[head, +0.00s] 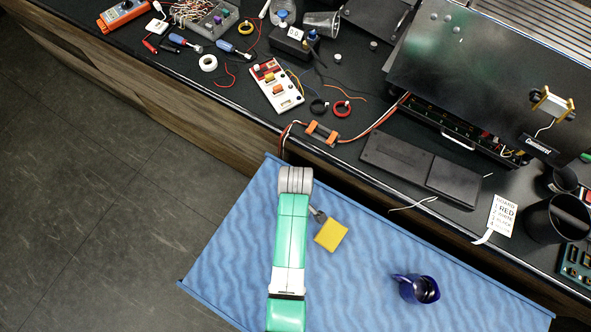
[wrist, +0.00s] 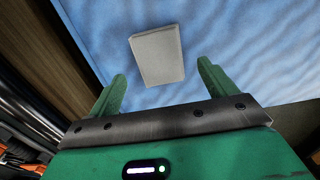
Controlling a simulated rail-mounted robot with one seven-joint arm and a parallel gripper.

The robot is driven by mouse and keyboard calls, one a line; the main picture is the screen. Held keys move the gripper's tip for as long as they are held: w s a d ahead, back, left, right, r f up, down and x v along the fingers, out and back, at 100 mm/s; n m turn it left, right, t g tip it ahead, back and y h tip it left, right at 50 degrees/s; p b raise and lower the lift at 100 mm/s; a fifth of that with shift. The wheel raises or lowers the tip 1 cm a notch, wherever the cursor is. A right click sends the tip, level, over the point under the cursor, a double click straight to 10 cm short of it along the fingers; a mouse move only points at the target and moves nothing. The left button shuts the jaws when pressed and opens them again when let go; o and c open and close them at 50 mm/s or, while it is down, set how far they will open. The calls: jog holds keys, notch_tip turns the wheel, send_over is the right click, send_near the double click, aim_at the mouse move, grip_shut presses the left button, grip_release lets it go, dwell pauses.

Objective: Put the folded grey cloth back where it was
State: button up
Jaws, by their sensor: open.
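The folded grey cloth (wrist: 158,56) shows in the wrist view as a pale grey, flat block on the blue surface. My gripper (wrist: 160,72) is open, with its two green fingers apart. The cloth appears in line between the fingertips, with a gap on both sides; I cannot tell how far below them it is. In the head view my arm comes up from the bottom over the blue surface (head: 225,265). My fingers are not clear there, and I cannot make out the grey cloth.
A yellow square (head: 331,235) lies just right of my arm, with a small dark grey bit at its corner. A dark blue cup (head: 417,289) is farther right. The black counter (head: 350,190) behind holds a flat black case (head: 420,170), a printed card (head: 502,215) and several tools.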

notch_tip(320, 180, up, 8)
jog(key=shift+p, duration=0.3)
jog(key=w+r+m+t, duration=0.2)
jog(key=w+r+t, duration=0.25)
jog(key=r, duration=0.55)
jog(key=w+r+m+t, duration=0.25)
jog(key=w+r, duration=0.25)
jog(key=r, duration=0.6)
jog(key=w+r+m+t, duration=0.1)
jog(key=w+r+t, duration=0.4)
jog(key=r, duration=0.5)
jog(key=s+r+m+t+p, duration=0.2)
jog(key=s+r+t+p, duration=0.2)
jog(key=r, duration=1.2)
jog(key=s+r+m+t+p, duration=0.2)
jog(key=s+r+t+p, duration=0.2)
jog(key=r, duration=1.2)
jog(key=s+r+m+t+p, duration=0.2)
jog(key=s+r+t+p, duration=0.2)
jog(key=r, duration=1.2)
jog(key=shift+s+a+r+t, duration=0.25)
jog(key=shift+s+t, duration=0.25)
jog(key=shift+s, duration=1.35)
